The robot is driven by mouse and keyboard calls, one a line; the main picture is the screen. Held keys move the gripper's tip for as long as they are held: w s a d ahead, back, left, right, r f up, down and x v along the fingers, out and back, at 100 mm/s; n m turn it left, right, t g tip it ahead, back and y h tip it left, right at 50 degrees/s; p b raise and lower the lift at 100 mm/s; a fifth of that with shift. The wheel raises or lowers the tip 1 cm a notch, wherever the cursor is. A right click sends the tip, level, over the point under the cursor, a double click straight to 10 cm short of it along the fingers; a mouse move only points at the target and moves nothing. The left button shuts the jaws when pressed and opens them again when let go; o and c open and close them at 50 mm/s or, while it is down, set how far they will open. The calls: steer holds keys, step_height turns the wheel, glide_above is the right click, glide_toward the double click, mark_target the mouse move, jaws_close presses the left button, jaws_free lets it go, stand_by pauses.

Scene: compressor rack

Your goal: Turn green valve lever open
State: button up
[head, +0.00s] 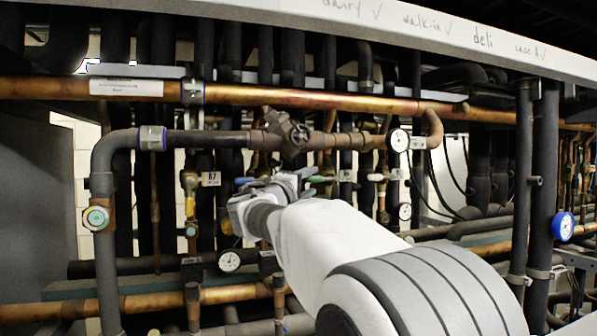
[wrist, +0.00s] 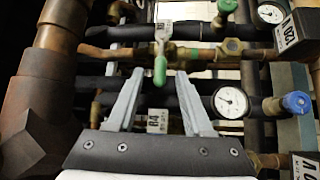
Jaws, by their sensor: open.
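The green valve lever (wrist: 160,70) hangs down from a brass valve on a copper pipe (wrist: 200,52) in the wrist view. My gripper (wrist: 160,73) is open, with one finger on each side of the lever's lower end in the picture. A gap shows on both sides, and I cannot tell the exact depth between fingertips and lever. In the head view, a green lever (head: 320,179) shows just right of my gripper (head: 302,180). My arm hides much of the piping below and behind it.
In the wrist view, a gauge (wrist: 231,102) and a blue knob (wrist: 295,103) are to the right. A second green handle (wrist: 228,6) is at the top. A thick pipe (wrist: 45,85) stands at left. In the head view, a blue lever (head: 244,181) is beside my gripper.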

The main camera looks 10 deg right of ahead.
mark_target(313, 180)
steer(key=shift+p+x, duration=0.55)
steer(key=shift+x, duration=1.35)
jaws_close()
